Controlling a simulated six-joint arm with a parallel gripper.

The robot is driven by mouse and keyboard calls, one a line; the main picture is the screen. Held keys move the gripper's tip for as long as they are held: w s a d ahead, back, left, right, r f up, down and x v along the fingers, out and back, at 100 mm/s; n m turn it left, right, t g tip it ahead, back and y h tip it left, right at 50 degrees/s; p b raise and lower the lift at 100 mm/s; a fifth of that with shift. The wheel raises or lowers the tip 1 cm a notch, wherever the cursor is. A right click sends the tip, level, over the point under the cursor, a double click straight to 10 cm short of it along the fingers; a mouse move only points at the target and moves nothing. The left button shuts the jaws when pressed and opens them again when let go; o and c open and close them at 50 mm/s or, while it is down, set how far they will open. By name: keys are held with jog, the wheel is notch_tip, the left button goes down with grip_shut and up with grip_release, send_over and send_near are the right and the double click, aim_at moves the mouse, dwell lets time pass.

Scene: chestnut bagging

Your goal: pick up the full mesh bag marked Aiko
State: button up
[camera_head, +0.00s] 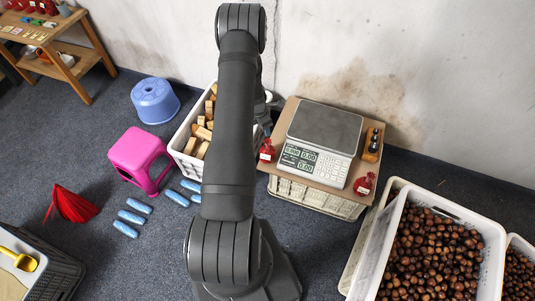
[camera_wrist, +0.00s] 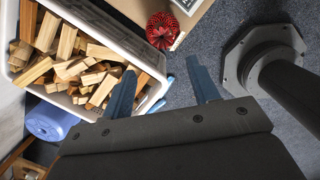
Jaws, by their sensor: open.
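Two red mesh bags with small white tags are in the head view. One mesh bag (camera_head: 267,151) sits at the left front corner of the wooden board, beside the scale; the other mesh bag (camera_head: 364,185) sits at the board's right front corner. The tag writing is too small to read, so I cannot tell which is Aiko's. In the wrist view, one red bag (camera_wrist: 161,27) with its white tag lies ahead of my gripper (camera_wrist: 163,68). My gripper is open and empty, its blue fingers apart from the bag. In the head view my arm mostly hides it.
A scale (camera_head: 325,129) stands on the board (camera_head: 288,110), with a small bottle rack (camera_head: 373,146) to its right. A white crate of wood blocks (camera_wrist: 150,50) is close to my left finger. Chestnut crates (camera_head: 403,215) stand at right; stools and blue rolls lie left.

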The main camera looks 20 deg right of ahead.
aim_at(267, 141)
jog(key=f, duration=0.4)
jog(key=d+f, duration=0.1)
jog(key=f, duration=0.3)
jog(key=d+f, duration=0.1)
jog(key=f, duration=0.4)
jog(key=shift+s, duration=0.1)
grip_shut()
